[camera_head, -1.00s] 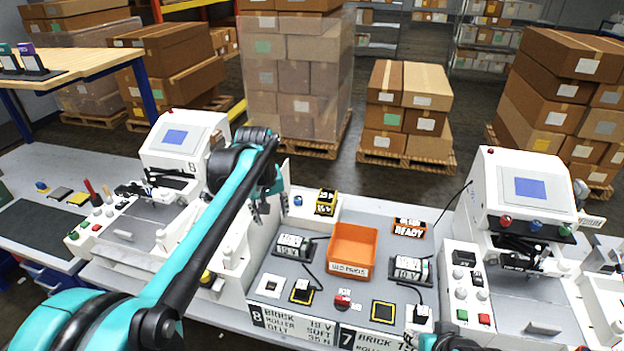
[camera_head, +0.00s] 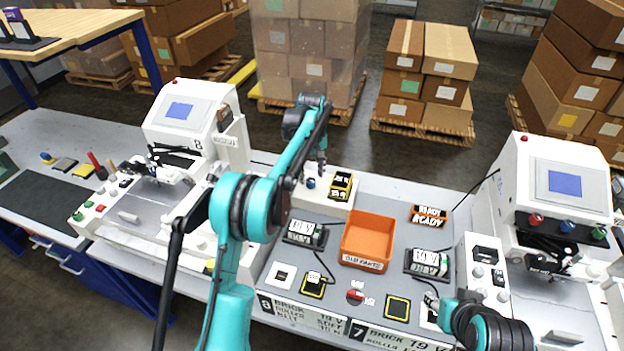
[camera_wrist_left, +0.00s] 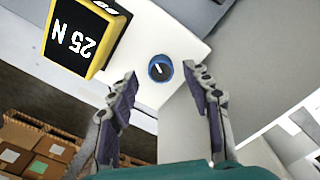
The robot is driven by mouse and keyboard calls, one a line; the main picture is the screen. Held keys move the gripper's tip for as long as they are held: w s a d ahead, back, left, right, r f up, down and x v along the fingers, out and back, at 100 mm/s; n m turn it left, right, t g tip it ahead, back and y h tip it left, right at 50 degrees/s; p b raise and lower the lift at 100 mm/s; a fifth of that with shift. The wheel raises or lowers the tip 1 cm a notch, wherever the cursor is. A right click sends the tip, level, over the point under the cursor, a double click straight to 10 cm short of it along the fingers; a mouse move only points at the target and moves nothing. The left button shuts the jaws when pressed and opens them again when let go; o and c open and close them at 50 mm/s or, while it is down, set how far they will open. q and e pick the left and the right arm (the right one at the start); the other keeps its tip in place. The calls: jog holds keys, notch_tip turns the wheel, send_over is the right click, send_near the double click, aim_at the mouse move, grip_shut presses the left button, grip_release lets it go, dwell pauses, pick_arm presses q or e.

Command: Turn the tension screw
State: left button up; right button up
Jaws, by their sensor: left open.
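The tension screw appears as a small blue knob with a white slot mark (camera_wrist_left: 161,69) on a white block; it also shows in the head view (camera_head: 310,183). Beside it stands a yellow and black gauge (camera_wrist_left: 82,38) reading 25 N, also in the head view (camera_head: 341,185). My left gripper (camera_wrist_left: 165,78) is open, with its two fingertips to either side of the blue knob in the wrist view. In the head view my left gripper (camera_head: 319,168) hangs just above the block. Of my right arm, only links show at the lower right.
An orange bin (camera_head: 367,241) sits mid-bench, with display units (camera_head: 305,233) and (camera_head: 428,263) to either side. A red knob (camera_head: 355,295) is near the front. White machines (camera_head: 190,120) and (camera_head: 560,190) flank the panel. A ready sign (camera_head: 428,216) stands behind.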

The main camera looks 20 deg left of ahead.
aim_at(311, 183)
pick_arm(q)
jog(key=shift+f, duration=1.15)
jog(key=shift+c, duration=0.2)
grip_shut()
